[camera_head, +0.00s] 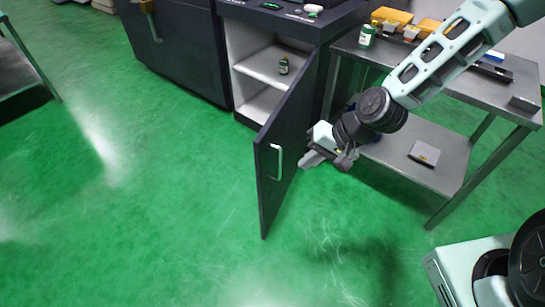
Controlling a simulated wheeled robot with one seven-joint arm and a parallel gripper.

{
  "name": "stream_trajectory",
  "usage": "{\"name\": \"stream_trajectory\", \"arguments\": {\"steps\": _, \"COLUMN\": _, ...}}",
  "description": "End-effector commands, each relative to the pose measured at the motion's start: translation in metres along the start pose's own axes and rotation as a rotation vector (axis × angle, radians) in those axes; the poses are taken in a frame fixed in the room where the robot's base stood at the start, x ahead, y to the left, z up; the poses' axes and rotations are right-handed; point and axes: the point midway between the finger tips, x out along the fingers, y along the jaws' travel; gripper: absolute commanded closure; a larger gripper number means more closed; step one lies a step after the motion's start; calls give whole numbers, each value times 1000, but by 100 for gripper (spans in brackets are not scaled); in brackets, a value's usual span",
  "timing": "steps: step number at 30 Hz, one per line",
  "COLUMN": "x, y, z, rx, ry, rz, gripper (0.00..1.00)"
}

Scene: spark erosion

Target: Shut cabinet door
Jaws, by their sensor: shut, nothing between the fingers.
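The cabinet door (288,146) is dark and stands wide open, hinged on the right side of the cabinet (265,60) and swung out toward me. A light metal handle (276,162) is near its free edge. The opening shows white shelves, and a small dark bottle (284,66) stands on the upper one. My gripper (306,162) is shut and empty. It is just right of the door, at about handle height in the picture. I cannot tell whether it touches the door.
A metal table (480,82) with yellow bins (392,16) and a green bottle (367,36) stands right of the cabinet. A small box (425,153) lies on its lower shelf. A dark machine (175,45) is at left. Green floor left of the door is clear.

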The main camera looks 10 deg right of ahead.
Motion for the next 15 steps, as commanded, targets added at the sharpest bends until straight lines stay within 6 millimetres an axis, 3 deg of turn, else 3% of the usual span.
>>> {"name": "stream_trajectory", "arguments": {"steps": 6, "x": 15, "y": 21, "z": -43, "rx": 223, "ry": 134, "rz": -152, "gripper": 100}}
{"name": "stream_trajectory", "arguments": {"steps": 15, "x": 27, "y": 24, "z": -58, "rx": 282, "ry": 177, "rz": -193, "gripper": 100}}
